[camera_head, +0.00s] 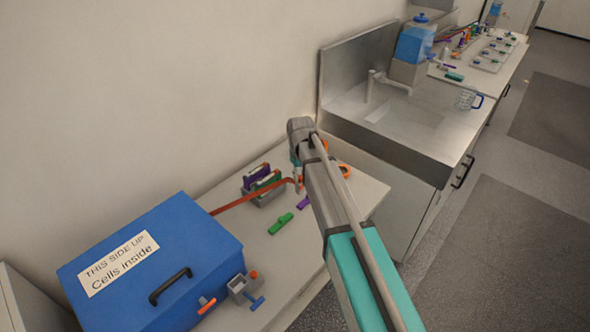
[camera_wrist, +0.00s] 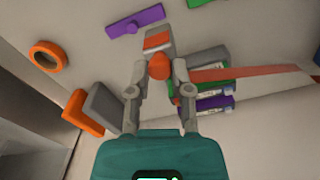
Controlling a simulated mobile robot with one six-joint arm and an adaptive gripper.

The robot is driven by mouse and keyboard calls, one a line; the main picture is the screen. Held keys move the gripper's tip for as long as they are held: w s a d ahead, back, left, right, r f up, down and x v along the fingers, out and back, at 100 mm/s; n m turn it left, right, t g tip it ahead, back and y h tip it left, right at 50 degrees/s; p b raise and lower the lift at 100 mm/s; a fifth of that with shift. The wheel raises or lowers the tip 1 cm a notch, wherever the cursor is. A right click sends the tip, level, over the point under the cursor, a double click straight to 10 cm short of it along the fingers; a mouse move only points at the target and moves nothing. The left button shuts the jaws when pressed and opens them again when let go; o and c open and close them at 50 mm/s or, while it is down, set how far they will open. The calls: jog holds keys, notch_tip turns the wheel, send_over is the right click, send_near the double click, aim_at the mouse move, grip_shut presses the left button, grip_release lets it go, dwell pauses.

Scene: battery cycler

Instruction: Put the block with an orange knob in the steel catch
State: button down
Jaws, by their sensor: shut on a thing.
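In the wrist view my gripper (camera_wrist: 159,78) is shut on the orange knob (camera_wrist: 159,66) of a grey block (camera_wrist: 158,34) that has an orange band. Whether the block touches the bench below cannot be told. In the head view my arm hides most of the gripper and block. A grey metal fitting (camera_head: 238,284), which looks like the steel catch, is at the front right of the blue box (camera_head: 120,220). It has a small orange knob and a blue handle by it. Another orange-ended piece (camera_head: 206,303) is on the box front.
On the bench (camera_head: 250,240) are a grey rack (camera_head: 262,194) with purple and green cells, a red strip (camera_head: 250,194) and a loose green piece (camera_head: 280,223). The wrist view shows a tape roll (camera_wrist: 48,55) and a purple piece (camera_wrist: 135,21). A sink (camera_head: 400,115) stands behind.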

jog(key=s+d+r+p, duration=0.2)
jog(key=s+r+p, duration=0.1)
jog(key=s, duration=0.6)
jog(key=shift+d+r, duration=0.25)
jog(key=shift+r, duration=0.4)
jog(key=shift+d, duration=0.1)
